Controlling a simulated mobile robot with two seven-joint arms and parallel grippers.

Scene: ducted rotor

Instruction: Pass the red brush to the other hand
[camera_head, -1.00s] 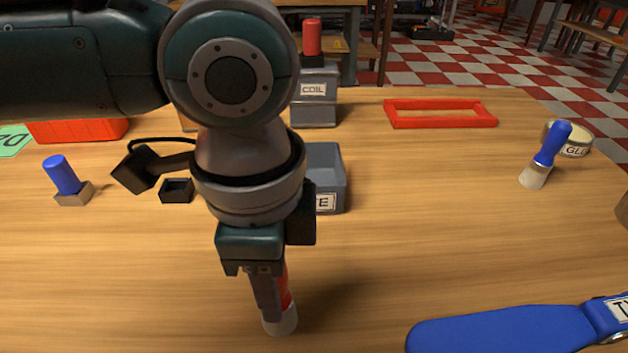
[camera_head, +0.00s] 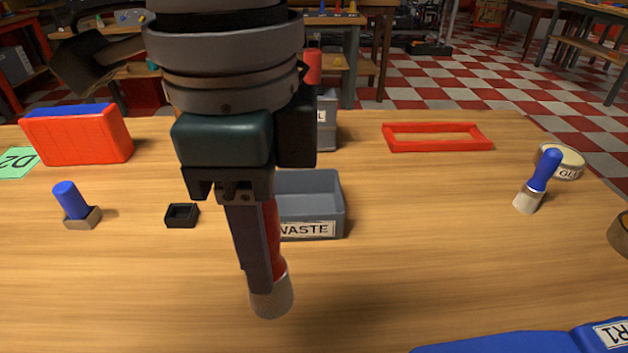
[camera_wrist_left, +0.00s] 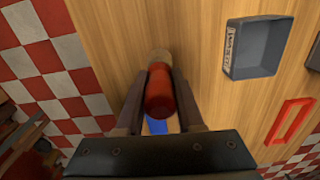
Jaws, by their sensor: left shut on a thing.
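The red brush (camera_head: 271,240) is in the jaws of my left gripper (camera_head: 258,285), with its pale bristle end (camera_head: 271,297) pointing down. The brush is held above the table near the middle front. In the left wrist view the red handle (camera_wrist_left: 160,92) sits between the two fingers of the gripper (camera_wrist_left: 158,88). The finger in front hides part of the handle in the head view. My right gripper does not show in either view.
A grey WASTE bin (camera_head: 318,205) stands behind the brush. A red frame (camera_head: 437,138) lies at the back. A blue object (camera_head: 500,343) lies at front right. The table between is clear.

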